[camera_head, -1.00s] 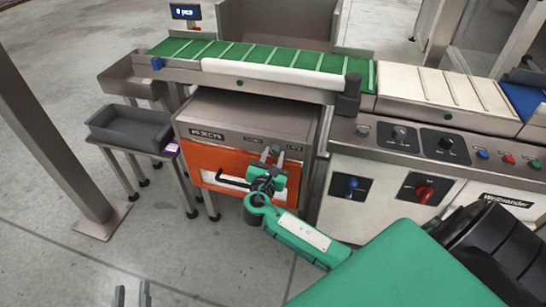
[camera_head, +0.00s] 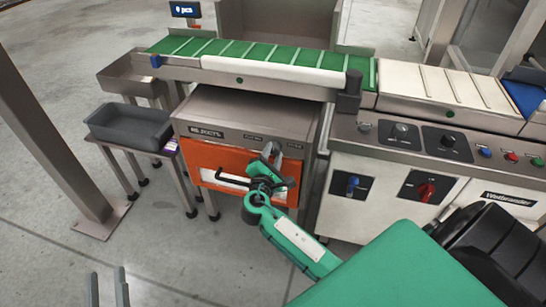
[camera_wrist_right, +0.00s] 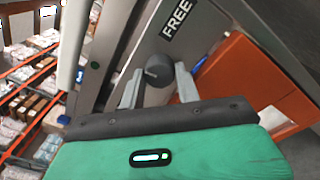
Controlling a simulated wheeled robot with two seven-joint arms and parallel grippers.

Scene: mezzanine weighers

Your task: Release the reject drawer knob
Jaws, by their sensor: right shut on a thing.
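The reject drawer (camera_head: 218,164) has an orange front with a black bar handle (camera_head: 232,181), low in the cabinet under the green belt. The dark round knob (camera_wrist_right: 158,72) shows in the right wrist view, beside a plate lettered "FREE" (camera_wrist_right: 177,18). My right gripper (camera_head: 271,152) is at the upper right of the orange front. Its two fingers are shut on the knob, one on each side. In the head view the gripper hides the knob. My left gripper (camera_head: 107,288) is at the bottom left, above the floor, with its fingers apart and empty.
A grey tray (camera_head: 130,122) stands on a small table left of the cabinet. A steel post (camera_head: 50,130) rises further left. A control panel (camera_head: 424,142) with several knobs and buttons is to the right. The floor before the drawer's left side is clear.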

